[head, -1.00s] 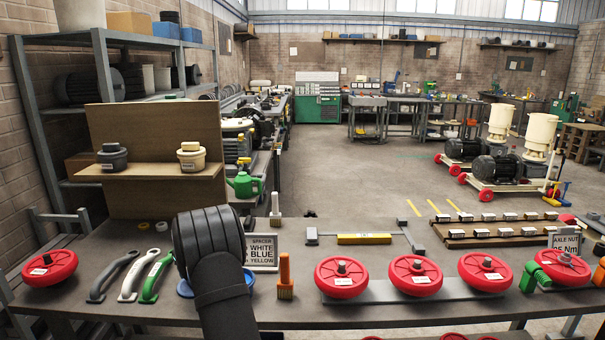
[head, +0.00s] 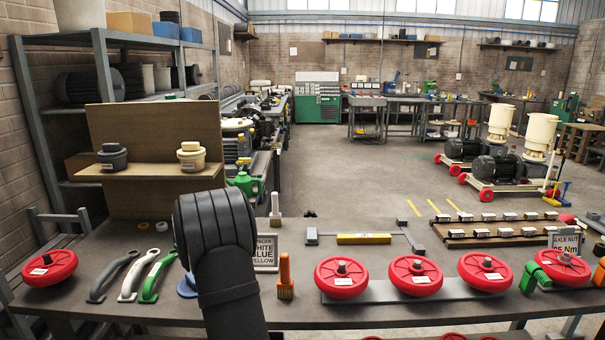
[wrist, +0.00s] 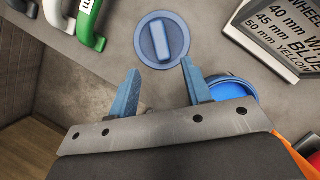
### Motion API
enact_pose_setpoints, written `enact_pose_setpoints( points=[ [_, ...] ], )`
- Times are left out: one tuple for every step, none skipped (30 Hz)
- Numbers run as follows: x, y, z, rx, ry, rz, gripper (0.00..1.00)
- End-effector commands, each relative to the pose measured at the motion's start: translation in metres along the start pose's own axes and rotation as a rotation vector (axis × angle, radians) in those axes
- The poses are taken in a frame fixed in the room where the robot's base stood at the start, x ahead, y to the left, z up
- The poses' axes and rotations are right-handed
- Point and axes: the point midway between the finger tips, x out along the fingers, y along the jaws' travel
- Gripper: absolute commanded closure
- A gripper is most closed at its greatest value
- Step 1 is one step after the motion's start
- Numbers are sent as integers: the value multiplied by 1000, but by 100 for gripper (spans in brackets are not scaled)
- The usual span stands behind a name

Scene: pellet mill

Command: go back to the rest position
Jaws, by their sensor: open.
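My gripper (wrist: 158,88) shows in the wrist view with two blue fingers spread apart and nothing between them. It is above the near edge of the bench, close to a round blue knobbed lid (wrist: 147,50) and a blue round dish (wrist: 242,92) lying on the bench. In the head view my dark arm stands at the front of the bench (head: 400,317) and hides the gripper and most of the blue pieces; only a blue edge (head: 186,287) shows beside it.
Handles in black, white (head: 138,277) and green lie left of my arm, with a red wheel (head: 50,269) beyond them. A sign (head: 266,254) and an orange brush (head: 285,277) stand to the right. Red wheels (head: 416,277) line a grey strip. A shelf board (head: 160,170) stands behind.

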Motion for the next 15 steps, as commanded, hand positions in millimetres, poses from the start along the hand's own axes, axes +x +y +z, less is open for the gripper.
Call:
enact_pose_setpoints(
  points=[
    [-12,0,0,0,-3,-1,55],
    [-18,0,0,0,-2,-1,55],
    [-15,0,-1,0,3,1,55],
    [-4,1,-2,0,6,2,55],
    [3,0,-2,0,6,2,55],
    [11,0,-1,0,5,2,55],
    [17,0,-2,0,5,2,55],
    [22,0,-1,0,5,2,55],
    [31,0,-1,0,4,2,55],
    [37,0,-1,0,4,2,55],
    [42,0,-1,0,4,2,55],
    [51,1,-1,0,4,2,55],
    [56,0,-1,0,3,1,55],
    [62,0,-1,0,3,1,55],
    [70,1,-1,0,4,2,55]
  ],
)
